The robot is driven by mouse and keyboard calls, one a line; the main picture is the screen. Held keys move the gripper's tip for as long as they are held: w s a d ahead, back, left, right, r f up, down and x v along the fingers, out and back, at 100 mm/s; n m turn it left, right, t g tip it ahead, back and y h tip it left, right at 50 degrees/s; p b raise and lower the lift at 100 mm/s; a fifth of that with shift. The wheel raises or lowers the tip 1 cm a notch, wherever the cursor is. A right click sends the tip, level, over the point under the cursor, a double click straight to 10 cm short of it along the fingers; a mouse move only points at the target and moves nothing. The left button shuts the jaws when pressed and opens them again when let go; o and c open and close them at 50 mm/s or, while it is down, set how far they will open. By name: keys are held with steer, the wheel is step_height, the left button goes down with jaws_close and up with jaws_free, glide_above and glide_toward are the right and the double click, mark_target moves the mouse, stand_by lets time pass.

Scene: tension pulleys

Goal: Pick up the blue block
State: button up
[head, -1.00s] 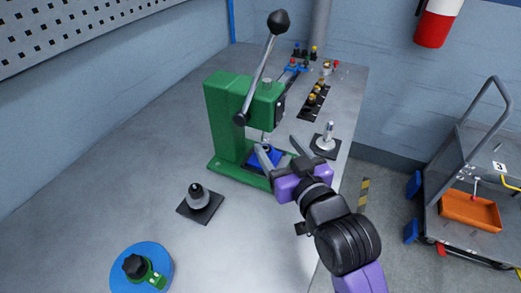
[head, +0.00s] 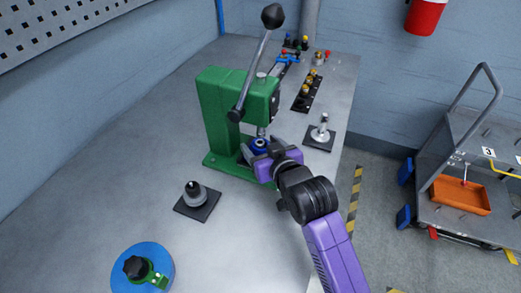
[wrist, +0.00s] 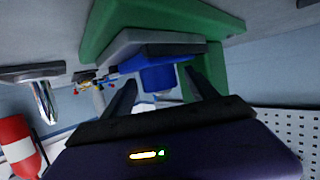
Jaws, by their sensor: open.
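The blue block (head: 259,143) sits at the foot of the green press (head: 222,112), under its ram. In the head view it is partly hidden by my gripper (head: 261,150). In the wrist view, which looks upside down, the blue block (wrist: 158,77) has a wide blue plate and a narrower part that shows between my fingers. My gripper (wrist: 160,82) is open, with one finger on each side of that narrower part. I cannot tell whether the fingers touch it.
The press lever (head: 256,62) with its black knob rises above the block. A cone-shaped part (head: 195,193) on a black plate stands front left, and a metal pin (head: 322,128) on another plate stands right. A blue disc (head: 143,270) lies in front. A cart (head: 465,190) stands beyond the table's right edge.

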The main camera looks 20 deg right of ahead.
steer(key=shift+w+f, duration=0.1)
steer(key=shift+w, duration=0.1)
jaws_close()
steer(key=shift+r, duration=0.25)
